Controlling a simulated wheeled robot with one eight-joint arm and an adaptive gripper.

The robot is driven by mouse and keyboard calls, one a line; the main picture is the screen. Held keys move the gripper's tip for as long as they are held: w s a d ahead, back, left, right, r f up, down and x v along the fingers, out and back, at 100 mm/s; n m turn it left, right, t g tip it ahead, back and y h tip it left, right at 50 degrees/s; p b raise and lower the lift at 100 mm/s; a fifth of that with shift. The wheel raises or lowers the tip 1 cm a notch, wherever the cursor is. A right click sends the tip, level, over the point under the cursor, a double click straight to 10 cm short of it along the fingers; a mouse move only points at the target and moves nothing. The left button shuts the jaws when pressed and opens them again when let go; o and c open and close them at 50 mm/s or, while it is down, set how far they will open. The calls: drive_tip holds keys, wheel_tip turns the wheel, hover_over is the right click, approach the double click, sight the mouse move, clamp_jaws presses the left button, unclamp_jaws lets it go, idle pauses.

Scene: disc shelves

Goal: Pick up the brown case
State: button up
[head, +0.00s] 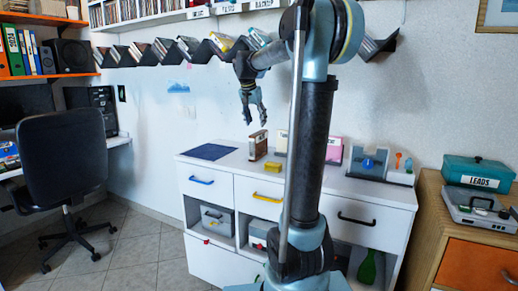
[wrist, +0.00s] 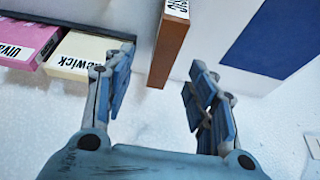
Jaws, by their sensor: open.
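The brown case (head: 258,145) stands upright on the white cabinet top, left of my column in the head view. In the wrist view the brown case (wrist: 166,48) shows its brown spine and white label, at the top between my fingers. My gripper (head: 256,117) points down and hangs above the cabinet top, over the brown case. In the wrist view my gripper (wrist: 163,62) is open and empty, with its blue-padded fingers apart. I see a gap between the fingers and the case; contact does not show.
A cream case (wrist: 85,60) and a pink case (wrist: 28,36) stand beside the brown one. A dark blue mat (head: 208,152) lies to its left. A small yellow object (head: 273,167) sits at the cabinet's front. Zigzag disc shelves (head: 190,48) line the wall above.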

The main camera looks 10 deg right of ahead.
sight(259, 134)
drive_tip(key=x, duration=1)
drive_tip(key=shift+a+f, duration=0.1)
drive_tip(key=shift+f, duration=0.05)
drive_tip(key=x, duration=0.4)
drive_tip(key=shift+w+a, duration=0.2)
drive_tip(key=shift+w, duration=0.1)
drive_tip(key=shift+w+d+f, duration=0.15)
drive_tip(key=shift+w+f, duration=0.05)
drive_tip(key=shift+f, duration=0.5)
clamp_jaws()
